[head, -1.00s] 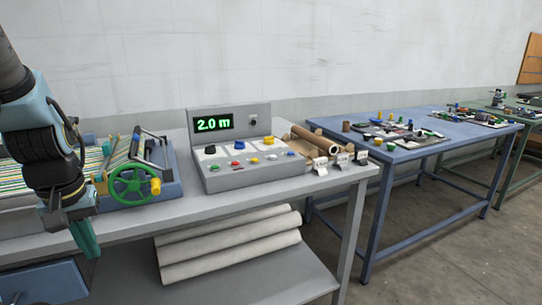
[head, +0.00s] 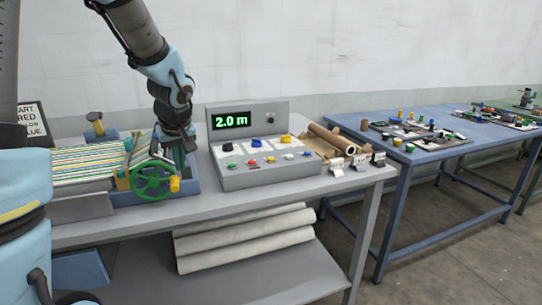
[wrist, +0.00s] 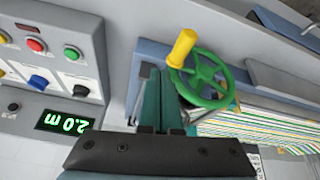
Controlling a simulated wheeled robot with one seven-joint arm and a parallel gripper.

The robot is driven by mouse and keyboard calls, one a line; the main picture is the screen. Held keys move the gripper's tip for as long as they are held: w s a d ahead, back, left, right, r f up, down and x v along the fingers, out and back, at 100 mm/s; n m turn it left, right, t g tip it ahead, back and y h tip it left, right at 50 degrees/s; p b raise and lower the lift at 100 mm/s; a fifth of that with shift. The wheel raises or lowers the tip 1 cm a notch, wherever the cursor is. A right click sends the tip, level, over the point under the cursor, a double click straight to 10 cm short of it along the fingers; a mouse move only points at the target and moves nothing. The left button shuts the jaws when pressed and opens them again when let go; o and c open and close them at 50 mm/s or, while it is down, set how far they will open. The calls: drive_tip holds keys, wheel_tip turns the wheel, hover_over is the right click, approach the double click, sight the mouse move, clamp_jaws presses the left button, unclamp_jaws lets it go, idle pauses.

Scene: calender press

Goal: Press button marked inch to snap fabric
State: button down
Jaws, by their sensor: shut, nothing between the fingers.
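The grey control box (head: 265,179) stands on the table and its display (head: 232,121) reads 2.0 m. Its front row has a green button (head: 228,167), a red button (head: 252,163), a yellow button (head: 270,160) and others to the right. The labels are too small to read, so I cannot tell which is marked inch. Striped fabric (head: 85,165) lies on the calender press, with a green handwheel (head: 153,182) at its right end. My gripper (head: 180,158) is shut and empty, left of the box near the handwheel. Its fingers (wrist: 160,78) also show in the wrist view.
Cardboard tubes (head: 328,139) and small white tags (head: 337,166) lie right of the box. Rolled fabric (head: 245,238) lies on the lower shelf. A blue table (head: 425,155) with small parts stands to the right. The tabletop strip before the box is clear.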

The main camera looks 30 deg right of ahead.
drive_tip(key=w+d+r+n+t+h, duration=0.1)
drive_tip(key=w+d+r, duration=0.1)
drive_tip(key=d, duration=0.6)
drive_tip(key=w+d+r+t+h, duration=0.1)
drive_tip(key=w+d, duration=0.1)
drive_tip(key=d, duration=0.7)
wheel_tip(320, 180, up, 3)
drive_tip(key=n+t+h, duration=0.1)
drive_tip(key=n+h, duration=0.1)
hover_over(272, 163)
drive_tip(key=shift+w+d+p, duration=0.1)
drive_tip(key=shift+p, duration=0.2)
drive_tip(key=shift+f, duration=0.1)
wheel_tip(272, 163, down, 8)
drive_tip(key=b, duration=0.5)
drive_tip(key=shift+r, duration=0.2)
drive_tip(key=shift+f+b, duration=0.55)
drive_tip(key=shift+b, duration=0.5)
drive_tip(key=shift+f+b, duration=0.75)
drive_tip(key=shift+b, duration=0.9)
drive_tip(key=shift+r, duration=0.8)
